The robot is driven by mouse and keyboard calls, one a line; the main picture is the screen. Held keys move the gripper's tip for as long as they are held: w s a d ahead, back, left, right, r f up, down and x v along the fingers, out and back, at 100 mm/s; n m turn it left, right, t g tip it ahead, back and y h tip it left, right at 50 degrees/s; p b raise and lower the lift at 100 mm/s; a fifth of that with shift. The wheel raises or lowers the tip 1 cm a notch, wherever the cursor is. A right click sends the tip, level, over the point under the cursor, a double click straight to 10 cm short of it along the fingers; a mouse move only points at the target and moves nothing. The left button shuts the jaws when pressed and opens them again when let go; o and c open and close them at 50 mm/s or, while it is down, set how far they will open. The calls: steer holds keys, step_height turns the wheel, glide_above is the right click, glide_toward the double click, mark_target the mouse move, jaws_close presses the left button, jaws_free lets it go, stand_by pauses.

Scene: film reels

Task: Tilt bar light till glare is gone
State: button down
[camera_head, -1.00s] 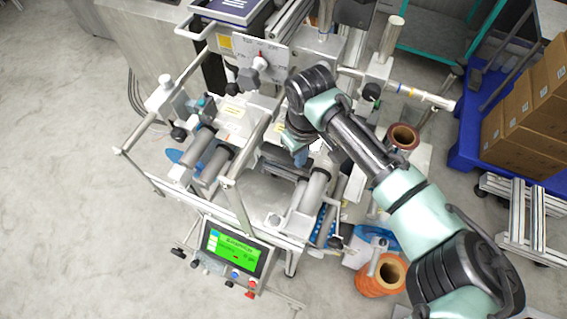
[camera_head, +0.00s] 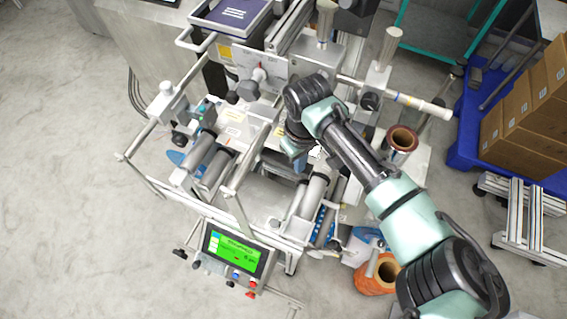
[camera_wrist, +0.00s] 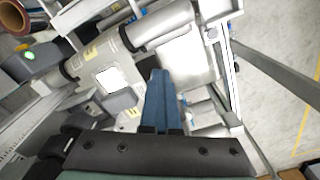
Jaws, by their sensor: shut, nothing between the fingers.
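My gripper (camera_wrist: 160,74) is shut and empty; its two blue fingers lie together in the wrist view, pointing into the machine's roller area. A bright white square patch (camera_wrist: 110,78) shows on a pale plate to the left of the fingertips, and looks like glare or a lit surface. A dark grey block (camera_wrist: 118,106) lies below that patch, left of the fingers. I cannot tell for sure which part is the bar light, or whether the fingers touch anything. In the head view my wrist hides part of the machine's middle, above a dark bar (camera_head: 279,164).
The reel machine has metal rollers (camera_head: 313,192), side rails and knobs close around my gripper. A green-lit screen (camera_head: 235,250) stands at its front. Reels (camera_head: 401,140) sit on its right. Boxes (camera_head: 530,100) stand on a blue pallet. The floor at left is clear.

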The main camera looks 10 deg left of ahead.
steer(key=shift+s+a+r+p, duration=0.1)
steer(key=shift+r+p, duration=0.25)
steer(key=shift+p, duration=0.35)
steer(key=shift+r+p, duration=1.2)
steer(key=shift+r, duration=0.2)
steer(key=shift+r, duration=0.1)
